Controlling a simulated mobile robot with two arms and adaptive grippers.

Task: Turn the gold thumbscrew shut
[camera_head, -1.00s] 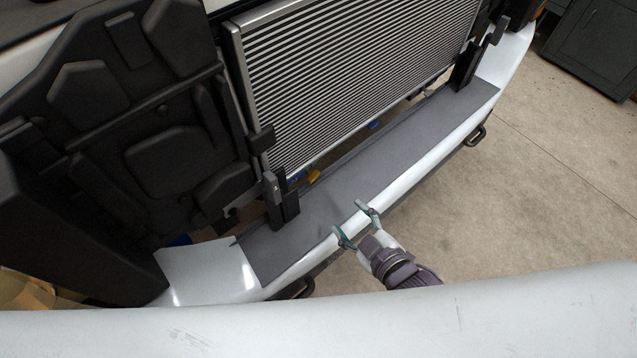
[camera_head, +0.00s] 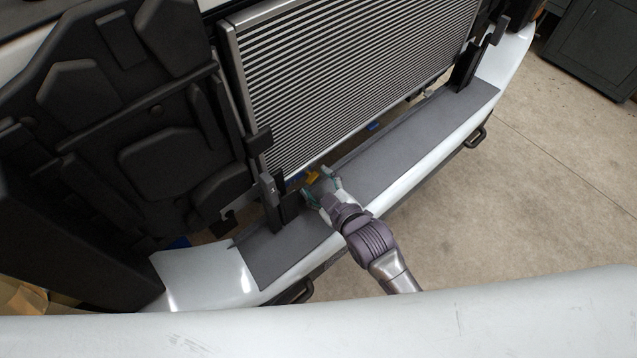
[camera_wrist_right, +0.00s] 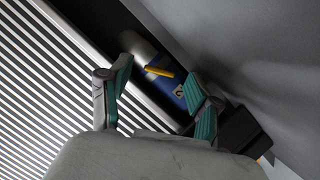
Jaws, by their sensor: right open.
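The gold thumbscrew (camera_head: 312,176) sits low beside the radiator's lower edge, behind the grey shelf. In the right wrist view its flat gold tab (camera_wrist_right: 159,72) lies over a blue part (camera_wrist_right: 165,86) with a pale cylinder behind it. My right gripper (camera_head: 318,183) is open, with its green-padded fingers close to the thumbscrew. In the wrist view the tab shows between the two fingertips (camera_wrist_right: 160,80); I cannot tell whether either finger touches it. My left gripper is not in view.
The finned radiator (camera_head: 350,70) stands behind. A black upright bracket (camera_head: 270,205) is close to the left of my right gripper. The grey shelf (camera_head: 410,135) and white bumper (camera_head: 215,270) lie in front. Open floor (camera_head: 540,200) is at the right.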

